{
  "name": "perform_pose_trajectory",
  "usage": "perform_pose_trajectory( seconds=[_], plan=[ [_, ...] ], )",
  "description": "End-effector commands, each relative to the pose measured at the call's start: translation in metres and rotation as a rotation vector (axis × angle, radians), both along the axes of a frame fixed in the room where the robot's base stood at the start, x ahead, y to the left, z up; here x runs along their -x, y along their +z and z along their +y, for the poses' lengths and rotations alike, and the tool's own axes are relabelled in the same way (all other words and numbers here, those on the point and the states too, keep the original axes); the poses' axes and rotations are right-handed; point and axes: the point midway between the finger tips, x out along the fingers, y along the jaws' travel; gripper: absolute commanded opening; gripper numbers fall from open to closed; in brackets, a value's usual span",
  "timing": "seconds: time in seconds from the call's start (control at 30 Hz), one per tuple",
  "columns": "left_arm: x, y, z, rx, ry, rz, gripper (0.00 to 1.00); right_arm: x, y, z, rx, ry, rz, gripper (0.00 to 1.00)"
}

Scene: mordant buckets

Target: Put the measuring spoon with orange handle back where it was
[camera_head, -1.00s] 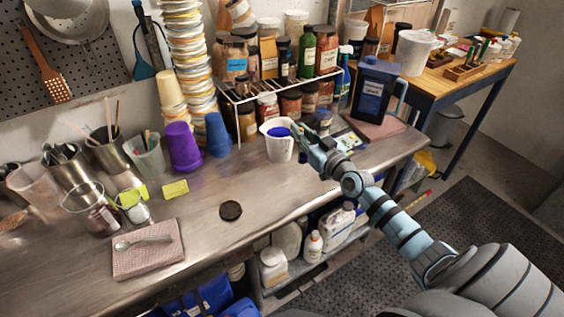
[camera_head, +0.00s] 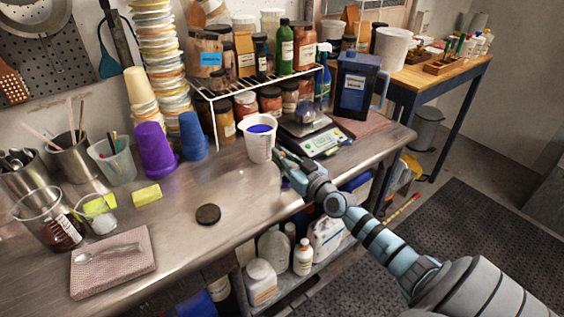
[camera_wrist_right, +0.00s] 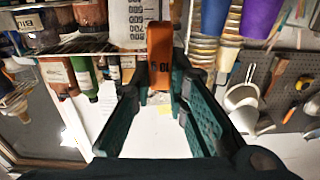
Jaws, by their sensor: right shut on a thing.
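The measuring spoon's orange handle (camera_wrist_right: 160,58) stands out between the fingers of my right gripper (camera_wrist_right: 160,93) in the right wrist view, with dark marks on it. The fingers are shut on it. In the head view my right gripper (camera_head: 281,161) is just right of and in front of a clear measuring beaker (camera_head: 259,148) holding blue liquid. The spoon cannot be made out there, and its bowl is not visible in either view. Whether it touches the beaker cannot be told. My left gripper is not in view.
A digital scale (camera_head: 318,140) stands behind the gripper, beside a dark blue jug (camera_head: 352,88). A wire rack (camera_head: 262,82) with jars is behind the beaker. A dark disc (camera_head: 208,214) and a pink cloth (camera_head: 112,268) with a metal spoon lie left. The bench between is clear.

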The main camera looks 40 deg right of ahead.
Motion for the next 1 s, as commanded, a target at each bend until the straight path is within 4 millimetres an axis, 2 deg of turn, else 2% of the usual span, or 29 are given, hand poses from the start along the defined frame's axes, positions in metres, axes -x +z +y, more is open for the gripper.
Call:
perform_pose_trajectory(
  seconds=[0.13,0.17,0.27,0.3,0.63,0.77,1.0],
  plan=[
    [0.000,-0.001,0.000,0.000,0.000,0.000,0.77,0.000,-0.001,0.000,-0.001,0.000,0.000,0.00],
    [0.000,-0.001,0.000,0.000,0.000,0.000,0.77,0.000,-0.001,0.000,-0.001,0.000,0.000,0.16],
    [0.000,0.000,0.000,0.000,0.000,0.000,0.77,0.000,0.000,0.000,-0.001,0.000,0.000,0.32],
    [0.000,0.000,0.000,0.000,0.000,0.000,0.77,0.000,0.000,0.000,-0.001,0.000,0.000,0.35],
    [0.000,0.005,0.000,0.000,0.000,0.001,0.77,0.000,0.005,0.000,-0.001,0.000,0.000,0.35],
    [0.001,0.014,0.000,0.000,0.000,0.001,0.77,0.019,0.004,0.000,0.001,0.000,0.004,0.35],
    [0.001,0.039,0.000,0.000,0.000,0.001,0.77,0.084,0.005,0.002,0.003,0.002,0.007,0.35]
  ],
)
